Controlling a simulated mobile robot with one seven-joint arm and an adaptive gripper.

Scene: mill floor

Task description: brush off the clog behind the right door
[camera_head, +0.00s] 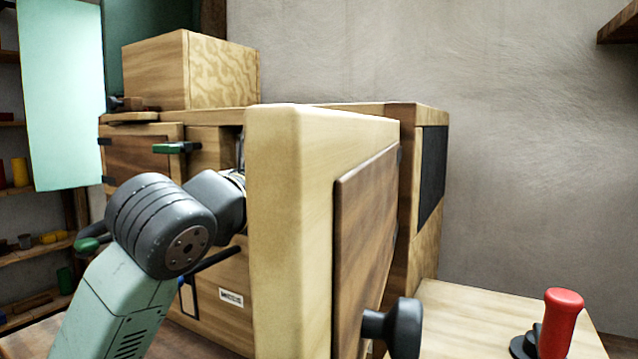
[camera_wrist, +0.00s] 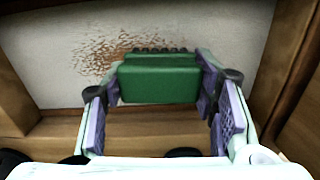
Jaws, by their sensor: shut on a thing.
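The right door (camera_head: 320,220) of the wooden cabinet stands open toward me, with a dark panel and a black knob on it. My arm reaches in behind it, and the door hides my gripper in the head view. In the wrist view my gripper (camera_wrist: 162,100) is shut on a green brush (camera_wrist: 158,82), with dark bristles at its far edge. The clog (camera_wrist: 105,48) is a patch of brown specks on a pale surface inside, left of and just beyond the brush. Whether the bristles touch the surface I cannot tell.
Wooden walls (camera_wrist: 290,60) frame the opening close on the right, left and near side. The left door (camera_head: 140,158) with a green latch is shut. A wooden box (camera_head: 190,72) sits on top. A red-handled lever (camera_head: 560,320) stands on the table at right.

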